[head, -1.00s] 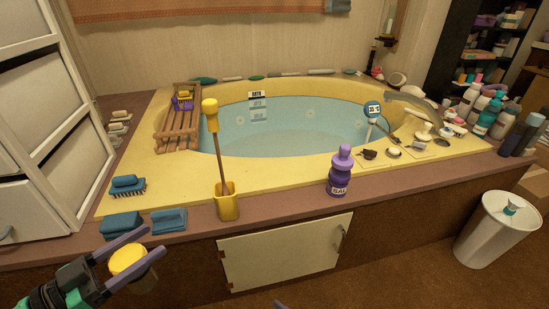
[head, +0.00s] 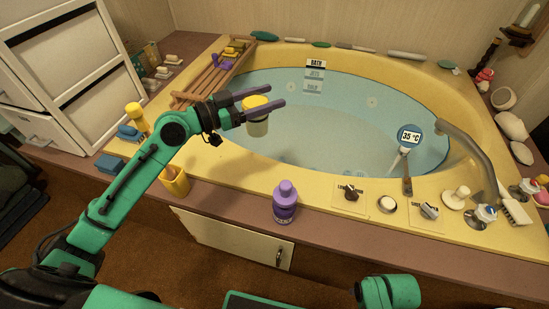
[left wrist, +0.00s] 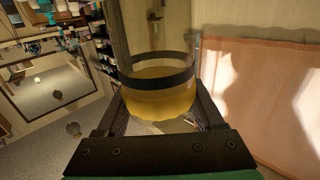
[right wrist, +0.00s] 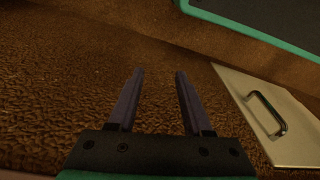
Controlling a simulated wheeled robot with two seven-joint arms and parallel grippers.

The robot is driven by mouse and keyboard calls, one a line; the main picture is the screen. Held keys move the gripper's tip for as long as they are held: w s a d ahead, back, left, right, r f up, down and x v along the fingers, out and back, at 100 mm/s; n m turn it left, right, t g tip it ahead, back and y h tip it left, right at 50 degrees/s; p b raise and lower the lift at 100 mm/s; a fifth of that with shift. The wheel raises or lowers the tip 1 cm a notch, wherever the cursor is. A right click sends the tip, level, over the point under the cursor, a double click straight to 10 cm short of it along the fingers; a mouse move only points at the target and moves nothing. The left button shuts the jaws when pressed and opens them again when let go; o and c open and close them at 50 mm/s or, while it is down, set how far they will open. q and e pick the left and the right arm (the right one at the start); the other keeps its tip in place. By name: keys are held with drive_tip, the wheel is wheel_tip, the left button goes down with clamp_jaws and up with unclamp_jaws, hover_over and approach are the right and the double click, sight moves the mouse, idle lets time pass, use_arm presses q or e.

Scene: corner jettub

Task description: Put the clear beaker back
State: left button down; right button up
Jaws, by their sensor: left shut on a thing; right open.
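The clear beaker (head: 257,126) has a yellow upper part in the head view and a clear lower part. My left gripper (head: 272,97) is shut on it, one finger on each side, and holds it raised. In the picture it overlaps the tub's near left rim and the water. In the left wrist view the beaker (left wrist: 158,95) is see-through, with a dark band and yellow near the gripper. My right gripper (right wrist: 160,76) is open and empty in the right wrist view, above brown carpet. Its fingers do not show in the head view.
The yellow tub (head: 330,175) holds water. A purple bottle (head: 285,205) stands on the near ledge, with knobs and a tap (head: 472,155) to its right. A wooden rack (head: 215,75) lies at the left rim. A cabinet door (head: 235,238) is below the ledge.

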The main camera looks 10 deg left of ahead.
wheel_tip(320, 180, up, 8)
drive_tip(key=a+b, duration=0.2)
drive_tip(key=b, duration=0.2)
use_arm(q)
drive_tip(key=f+b, duration=0.1)
drive_tip(key=f, duration=0.9)
drive_tip(key=f+b, duration=0.1)
drive_tip(key=f, duration=0.8)
drive_tip(key=shift+s+a+f, duration=0.1)
drive_tip(key=shift+s+f, duration=0.1)
drive_tip(key=shift+f, duration=0.25)
unclamp_jaws()
use_arm(e)
drive_tip(key=w+a+f+t+y, duration=0.2)
drive_tip(key=w+a+f+t, duration=0.1)
drive_tip(key=a, duration=0.2)
drive_tip(key=shift+w+n+t+y, duration=0.2)
drive_tip(key=shift+n+t+y, duration=0.1)
drive_tip(key=shift+n, duration=0.1)
